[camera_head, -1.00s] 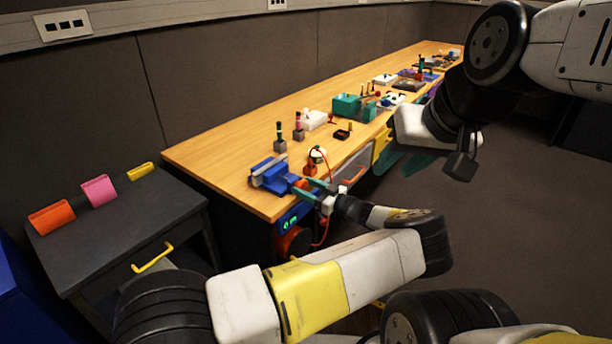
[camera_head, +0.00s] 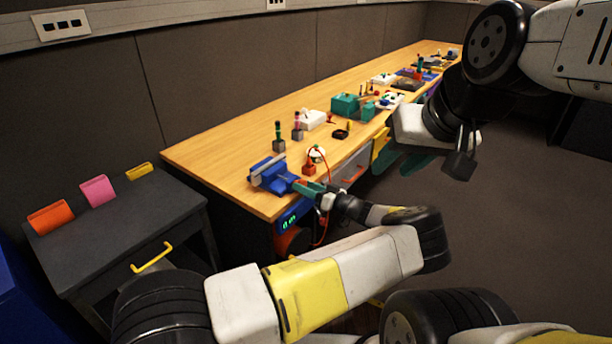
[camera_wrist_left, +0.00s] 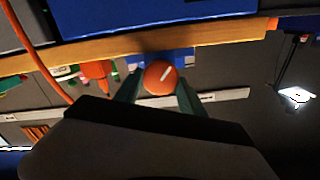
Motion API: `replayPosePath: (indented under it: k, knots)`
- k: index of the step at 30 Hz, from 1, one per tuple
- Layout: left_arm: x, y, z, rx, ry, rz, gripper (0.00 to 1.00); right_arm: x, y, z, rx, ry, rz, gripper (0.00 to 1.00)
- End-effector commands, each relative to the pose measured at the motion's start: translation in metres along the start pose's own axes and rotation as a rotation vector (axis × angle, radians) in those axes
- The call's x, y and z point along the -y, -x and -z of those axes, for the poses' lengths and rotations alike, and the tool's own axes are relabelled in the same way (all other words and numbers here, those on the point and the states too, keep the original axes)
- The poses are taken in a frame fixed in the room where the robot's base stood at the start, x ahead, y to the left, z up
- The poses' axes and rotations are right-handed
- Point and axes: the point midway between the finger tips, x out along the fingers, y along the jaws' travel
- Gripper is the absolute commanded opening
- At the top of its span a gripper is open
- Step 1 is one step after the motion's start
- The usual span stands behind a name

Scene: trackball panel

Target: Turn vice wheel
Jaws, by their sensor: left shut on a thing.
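The blue vice (camera_head: 270,176) sits on the near left corner of the wooden bench. Its round orange wheel (camera_wrist_left: 161,77) with a white mark shows in the left wrist view, between the two teal fingers of my left gripper (camera_wrist_left: 160,88). My left gripper, also in the head view (camera_head: 306,187), is shut on the wheel at the vice's right end; the fingers hide most of the wheel there.
A red part with a cable (camera_head: 309,168) stands close to the right of the vice. Grey blocks with upright handles (camera_head: 279,146) stand behind it. A green box (camera_head: 345,104) and other items fill the far bench. A dark cabinet (camera_head: 115,215) stands at left.

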Motion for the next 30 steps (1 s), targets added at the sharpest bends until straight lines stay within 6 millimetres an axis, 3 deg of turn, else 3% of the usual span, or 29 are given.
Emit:
replayPosePath:
  k: [12, 29, 30]
  knots:
    - [-0.0018, 0.0004, 0.0008, -0.001, -0.22, -0.002, 0.07, 0.0, 0.0, 0.0, 0.0, 0.0, 0.0, 0.36]
    - [-0.0021, 0.0004, 0.0009, -0.001, -0.26, -0.002, 0.07, 0.0, 0.0, 0.0, 0.0, 0.0, 0.0, 0.36]
    - [-0.0021, 0.0004, 0.0009, -0.002, -0.259, -0.002, 0.49, 0.0, 0.0, 0.0, 0.0, 0.0, 0.0, 0.36]
